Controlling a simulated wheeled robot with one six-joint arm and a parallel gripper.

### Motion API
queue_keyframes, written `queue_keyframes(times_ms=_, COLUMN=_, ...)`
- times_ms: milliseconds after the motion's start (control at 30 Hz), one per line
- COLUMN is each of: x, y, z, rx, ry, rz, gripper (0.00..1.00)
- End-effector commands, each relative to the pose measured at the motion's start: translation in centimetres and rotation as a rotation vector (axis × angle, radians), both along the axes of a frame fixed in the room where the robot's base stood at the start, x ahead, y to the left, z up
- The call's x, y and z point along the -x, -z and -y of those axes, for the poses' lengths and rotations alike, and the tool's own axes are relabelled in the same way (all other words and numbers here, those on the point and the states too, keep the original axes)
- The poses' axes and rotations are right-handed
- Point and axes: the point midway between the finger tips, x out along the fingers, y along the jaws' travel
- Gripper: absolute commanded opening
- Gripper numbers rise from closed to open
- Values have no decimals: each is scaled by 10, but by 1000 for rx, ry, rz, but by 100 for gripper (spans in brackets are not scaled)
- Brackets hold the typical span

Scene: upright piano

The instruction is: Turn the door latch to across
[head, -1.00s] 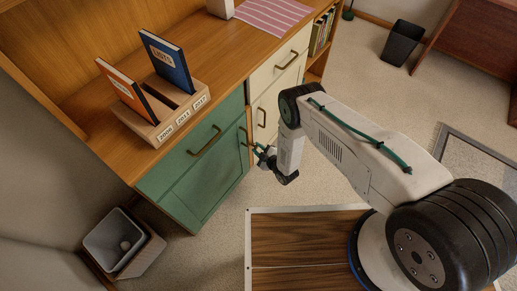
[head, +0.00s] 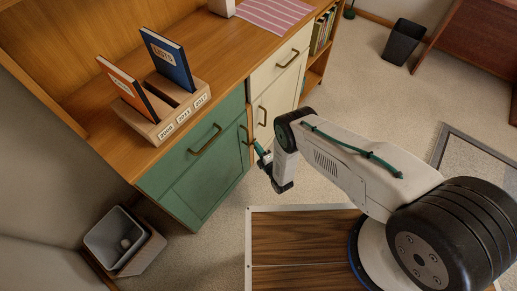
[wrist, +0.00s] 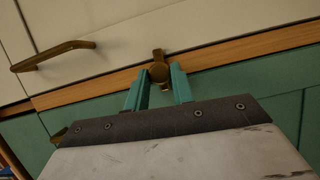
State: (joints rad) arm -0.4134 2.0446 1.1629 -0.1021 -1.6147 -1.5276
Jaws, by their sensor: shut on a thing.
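The brass door latch (wrist: 158,71) sits on the wooden strip (wrist: 225,56) between the cream door (wrist: 120,40) and the green door (wrist: 235,88). In the wrist view its bar stands roughly at right angles to the strip, with one end over the cream side. My gripper (wrist: 158,80) has its two teal fingers on either side of the latch, shut on it. In the head view my gripper (head: 260,152) is at the cabinet front by the green door's right edge, and the latch cannot be made out there.
Brass handles are close by on the cream door (wrist: 52,55) and the green drawer (head: 205,140). A book holder (head: 165,115) stands on the cabinet top. A grey bin (head: 115,238) is on the floor at left.

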Motion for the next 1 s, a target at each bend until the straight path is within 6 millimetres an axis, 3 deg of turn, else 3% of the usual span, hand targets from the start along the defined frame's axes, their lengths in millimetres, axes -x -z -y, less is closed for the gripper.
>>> queue_keyframes(times_ms=700, x=0, y=0, z=0, rx=42, ry=-2, rz=55, gripper=2)
queue_keyframes(times_ms=733, x=0, y=0, z=0, rx=42, ry=-2, rz=55, gripper=33)
queue_keyframes(times_ms=767, x=0, y=0, z=0, rx=42, ry=-2, rz=55, gripper=41)
queue_keyframes(times_ms=800, x=0, y=0, z=0, rx=42, ry=-2, rz=55, gripper=44)
queue_keyframes(times_ms=1000, x=0, y=0, z=0, rx=43, ry=-1, rz=54, gripper=44)
